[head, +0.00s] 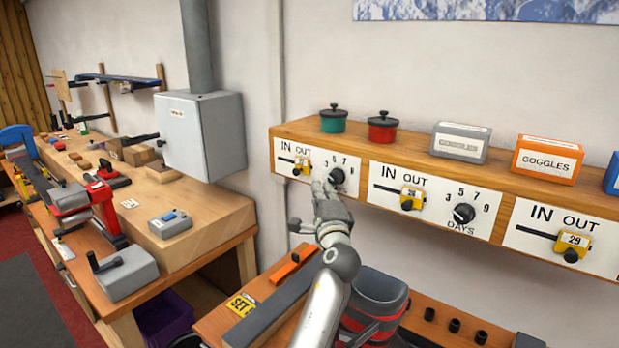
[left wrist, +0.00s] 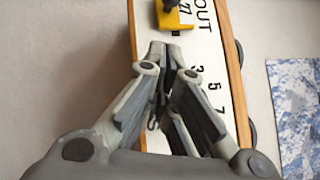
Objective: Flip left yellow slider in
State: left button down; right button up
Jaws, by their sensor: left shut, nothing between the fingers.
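The left yellow slider (head: 301,165) is on the leftmost white panel of the wall shelf, under the word OUT at the right end of its dark slot. It also shows at the top of the left wrist view (left wrist: 176,22), with a label that reads 27. My left gripper (head: 322,187) is shut and empty, just right of the slider and a little below it, beside the first dial. In the left wrist view its fingertips (left wrist: 168,52) are together close to the slider's knob; I cannot tell whether they touch. My right gripper is not in view.
A dial (head: 337,176) sits right of the left slider. More yellow sliders, the middle one (head: 411,198) and the right one (head: 573,246), are on the panels further right. Pots, boxes and a goggles box (head: 547,158) stand on the shelf. A bench (head: 215,222) is at left.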

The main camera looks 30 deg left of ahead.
aim_at(308, 173)
pick_arm(q)
jog(key=a, duration=0.1)
jog(key=a+p, duration=0.1)
jog(key=a+r+p, duration=0.1)
jog(key=shift+w+a+r, duration=0.1)
jog(key=shift+w+a, duration=0.05)
jog(key=shift+w, duration=0.15)
jog(key=shift+a, duration=0.4)
jog(key=a, duration=0.6)
jog(key=shift+w+a, duration=0.25)
jog(key=shift+a, duration=0.15)
jog(key=shift+d+r, duration=0.1)
jog(key=shift+d, duration=0.05)
